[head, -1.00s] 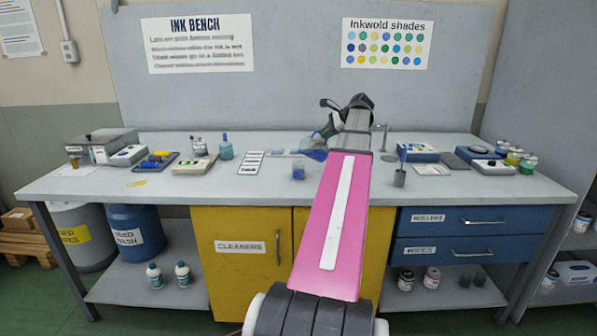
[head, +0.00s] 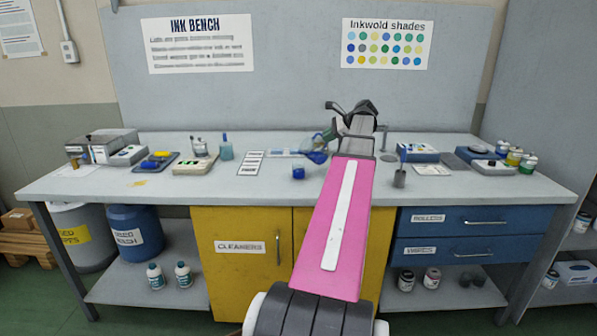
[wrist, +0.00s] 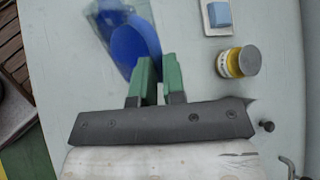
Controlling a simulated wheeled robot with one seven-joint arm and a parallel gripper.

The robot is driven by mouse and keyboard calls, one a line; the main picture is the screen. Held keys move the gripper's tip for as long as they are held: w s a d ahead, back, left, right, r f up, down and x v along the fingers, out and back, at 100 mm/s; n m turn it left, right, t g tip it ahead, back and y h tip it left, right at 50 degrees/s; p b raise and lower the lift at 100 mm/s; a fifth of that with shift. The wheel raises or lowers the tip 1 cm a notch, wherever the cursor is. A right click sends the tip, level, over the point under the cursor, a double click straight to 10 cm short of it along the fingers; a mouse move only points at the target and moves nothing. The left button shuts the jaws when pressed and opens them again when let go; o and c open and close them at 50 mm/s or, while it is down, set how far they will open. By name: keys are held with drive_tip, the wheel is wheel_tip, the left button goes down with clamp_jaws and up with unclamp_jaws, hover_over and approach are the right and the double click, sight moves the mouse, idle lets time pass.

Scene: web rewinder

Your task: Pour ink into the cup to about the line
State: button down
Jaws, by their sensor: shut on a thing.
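The cup (head: 298,173) is a small clear vessel on the bench front, with dark blue ink filling much of it. Its line is too small to make out. My gripper (head: 327,137) is shut on a clear ink vessel (head: 317,157) with blue ink in it, behind and to the right of the cup. In the wrist view the green fingers (wrist: 158,80) are close together at the vessel, whose blue ink (wrist: 135,48) shows beyond them. My arm hides part of the vessel in the head view, so its exact tilt is unclear.
A grey pot (head: 400,178) with a blue-handled tool stands to the right. A yellow jar (wrist: 238,62) shows in the wrist view.

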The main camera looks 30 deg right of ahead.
drive_tip(key=d+f+m+y, duration=0.1)
drive_tip(key=d+f+y, duration=0.1)
drive_tip(key=d+f+m+t+y+b, duration=0.1)
drive_tip(key=d+f+y, duration=0.1)
drive_tip(key=f, duration=0.1)
drive_tip(key=d+f+m+t+y+b, duration=0.1)
drive_tip(key=d+f, duration=0.1)
drive_tip(key=shift+s+f+y, duration=0.2)
drive_tip(key=shift+s+y, duration=0.15)
drive_tip(key=shift+y, duration=0.05)
drive_tip(key=shift+s+d+f+m+t+y+b, duration=0.1)
drive_tip(key=shift+d+f+m+t+y+b, duration=0.15)
drive_tip(key=shift+f+t+y+b, duration=0.15)
drive_tip(key=shift+d+f+m+t+y+b, duration=0.15)
drive_tip(key=shift+f+m+t+y+b, duration=0.15)
drive_tip(key=shift+f+t+b, duration=0.15)
